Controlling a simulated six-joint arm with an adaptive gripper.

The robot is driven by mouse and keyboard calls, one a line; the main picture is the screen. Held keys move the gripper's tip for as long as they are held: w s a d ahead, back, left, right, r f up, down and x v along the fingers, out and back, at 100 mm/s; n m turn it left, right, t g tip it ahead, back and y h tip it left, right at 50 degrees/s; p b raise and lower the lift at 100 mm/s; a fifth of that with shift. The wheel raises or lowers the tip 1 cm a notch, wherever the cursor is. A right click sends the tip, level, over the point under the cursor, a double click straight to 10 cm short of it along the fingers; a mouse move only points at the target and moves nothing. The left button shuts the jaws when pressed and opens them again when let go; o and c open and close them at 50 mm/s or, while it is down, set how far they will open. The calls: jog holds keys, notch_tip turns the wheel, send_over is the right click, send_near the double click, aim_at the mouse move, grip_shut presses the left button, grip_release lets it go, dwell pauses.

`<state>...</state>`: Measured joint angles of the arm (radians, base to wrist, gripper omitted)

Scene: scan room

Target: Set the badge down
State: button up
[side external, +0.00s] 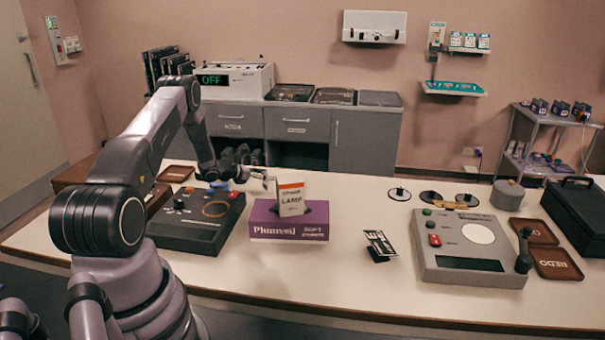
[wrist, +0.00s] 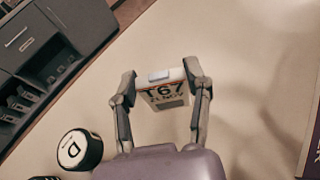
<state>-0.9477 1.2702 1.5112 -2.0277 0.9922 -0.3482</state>
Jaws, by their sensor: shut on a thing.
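My gripper (wrist: 163,84) is shut on a small white badge (wrist: 163,95) with an orange-red edge and dark print reading "T67". The badge sits between the two fingertips in the wrist view, over pale tabletop (wrist: 225,50). In the side external view my gripper (side external: 256,176) is behind the black control panel and the purple box, and the badge (side external: 269,184) shows small at its tip. I cannot tell whether the badge touches the table.
A purple box (side external: 275,232) with a white-and-orange "LAMP" card (side external: 291,202) stands close by, in front and right. A black control panel (side external: 190,226) lies front left. A grey console (side external: 450,264) and a small sign (side external: 380,243) are farther right.

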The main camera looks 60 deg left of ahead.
jog(key=shift+f, duration=0.55)
jog(key=o, duration=1.1)
